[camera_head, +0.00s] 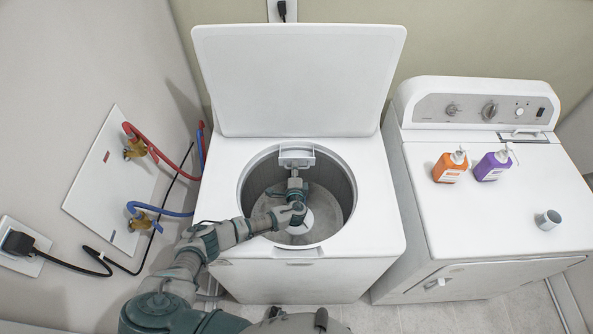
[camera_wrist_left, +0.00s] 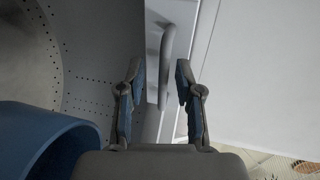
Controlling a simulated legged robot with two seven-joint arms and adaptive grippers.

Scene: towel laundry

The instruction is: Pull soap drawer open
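The washer (camera_head: 370,205) stands in the middle of the head view with its lid (camera_head: 298,80) raised. The soap drawer (camera_head: 297,151) is a small light-grey piece at the back rim of the drum opening; its handle (camera_wrist_left: 178,35) shows in the left wrist view. My left gripper (camera_head: 294,174) reaches into the drum just in front of the drawer. In the left wrist view my left gripper (camera_wrist_left: 159,65) has its fingers apart, one on each side of the handle's line. The handle lies ahead of and between the fingertips, with no clear contact. My right gripper is not in view.
A dryer (camera_head: 480,215) stands at the right with an orange bottle (camera_head: 450,165), a purple bottle (camera_head: 493,164) and a small cup (camera_head: 548,219) on top. Hoses and a power cord (camera_head: 75,262) run along the left wall. The drum wall (camera_head: 345,190) surrounds the gripper closely.

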